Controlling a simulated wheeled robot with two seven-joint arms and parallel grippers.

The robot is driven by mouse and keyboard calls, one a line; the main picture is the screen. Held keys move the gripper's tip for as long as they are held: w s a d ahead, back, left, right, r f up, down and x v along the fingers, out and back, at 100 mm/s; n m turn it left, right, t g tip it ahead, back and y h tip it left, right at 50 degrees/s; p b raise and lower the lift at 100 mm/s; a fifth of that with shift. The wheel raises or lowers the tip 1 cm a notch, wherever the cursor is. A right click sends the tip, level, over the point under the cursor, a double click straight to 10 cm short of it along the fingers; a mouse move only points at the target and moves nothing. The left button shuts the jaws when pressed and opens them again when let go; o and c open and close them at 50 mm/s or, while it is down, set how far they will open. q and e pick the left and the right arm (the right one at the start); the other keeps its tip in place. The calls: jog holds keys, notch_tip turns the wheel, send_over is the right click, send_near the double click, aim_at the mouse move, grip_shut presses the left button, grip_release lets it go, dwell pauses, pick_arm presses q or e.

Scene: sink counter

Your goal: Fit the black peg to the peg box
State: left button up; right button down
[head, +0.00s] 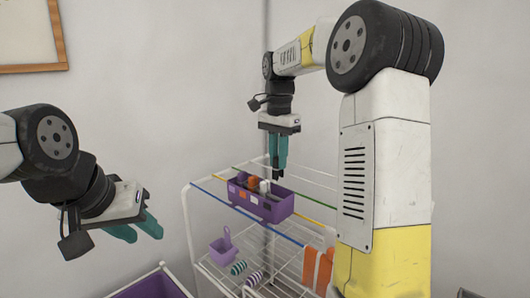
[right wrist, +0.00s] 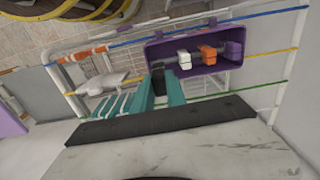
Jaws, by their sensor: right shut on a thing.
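The peg box is a purple open box (head: 268,209) resting on the upper rails of a white rack. It also shows in the right wrist view (right wrist: 205,66), with a white peg (right wrist: 183,57), an orange peg (right wrist: 208,52) and a purple peg (right wrist: 232,50) in a row inside it. My right gripper (head: 280,172) is above the box in the head view, pointing down. It is shut on the black peg (right wrist: 158,77), which shows between its teal fingertips, near the box's left end in the wrist view. My left gripper (head: 147,232) is empty at the left, its fingers apart.
The white rack (head: 190,230) has blue, yellow and green rails. A small purple container (head: 222,251) and striped items (head: 254,278) sit on its lower shelf. Orange cloth (head: 318,268) hangs at its right. A purple bin (head: 150,288) stands at the bottom left.

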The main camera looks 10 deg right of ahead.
aim_at(278, 175)
jog(key=shift+w+d+r, duration=0.1)
jog(key=shift+w+r, duration=0.05)
jog(key=shift+w, duration=0.15)
jog(key=shift+f, duration=2.85)
jog(key=shift+f, duration=0.15)
jog(key=shift+f, duration=1.35)
jog(key=shift+f, duration=0.15)
jog(key=shift+f, duration=0.4)
